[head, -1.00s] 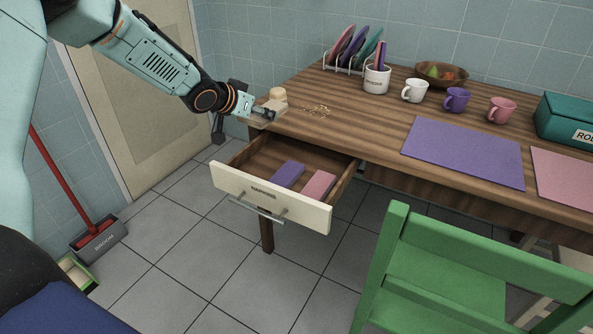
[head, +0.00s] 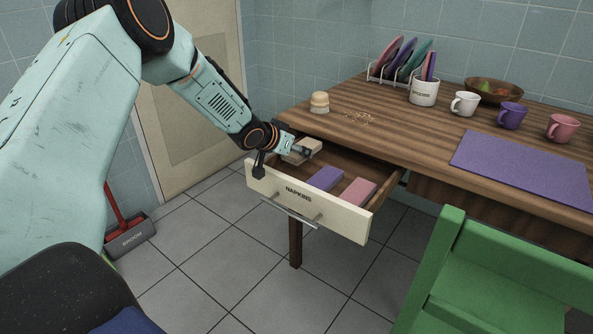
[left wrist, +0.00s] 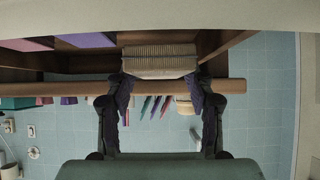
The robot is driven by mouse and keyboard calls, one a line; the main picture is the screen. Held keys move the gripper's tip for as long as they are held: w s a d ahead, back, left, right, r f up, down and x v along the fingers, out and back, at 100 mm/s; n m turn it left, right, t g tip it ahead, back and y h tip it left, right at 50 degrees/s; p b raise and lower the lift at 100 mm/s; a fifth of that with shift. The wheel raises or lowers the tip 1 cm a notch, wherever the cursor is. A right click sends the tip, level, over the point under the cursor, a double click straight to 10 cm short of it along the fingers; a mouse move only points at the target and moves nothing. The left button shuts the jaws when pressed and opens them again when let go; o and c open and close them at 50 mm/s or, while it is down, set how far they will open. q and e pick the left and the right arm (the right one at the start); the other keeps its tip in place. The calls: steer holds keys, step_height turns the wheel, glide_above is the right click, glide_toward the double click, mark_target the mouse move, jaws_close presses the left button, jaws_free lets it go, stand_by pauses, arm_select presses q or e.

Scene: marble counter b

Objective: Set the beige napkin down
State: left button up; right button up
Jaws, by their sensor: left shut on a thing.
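My left gripper (head: 303,148) is shut on the beige napkin (head: 297,157), over the left part of the open drawer (head: 346,222) labelled NAPKINS. In the left wrist view the folded beige napkin (left wrist: 160,62) sits between the two fingertips (left wrist: 160,78). I cannot tell whether its underside touches the drawer floor. A purple napkin (head: 325,179) and a pink napkin (head: 358,192) lie side by side in the drawer, to the right of the held one. My right gripper is not in view.
On the wooden table (head: 405,135) are a beige rounded object (head: 319,102), crumbs (head: 361,118), a plate rack, a holder (head: 424,92), a bowl, several mugs and a purple mat (head: 520,165). A green chair (head: 490,280) stands at front right.

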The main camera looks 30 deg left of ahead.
mark_target(296, 172)
arm_select(q)
steer(key=shift+f, duration=0.45)
step_height(296, 172, down, 4)
steer(key=shift+r+b, duration=0.15)
steer(key=shift+b, duration=0.9)
steer(key=shift+r, duration=0.1)
steer(key=shift+s, duration=0.1)
steer(key=o, duration=0.9)
steer(key=shift+f, duration=0.2)
steer(key=shift+c, duration=0.2)
steer(key=shift+r, duration=0.2)
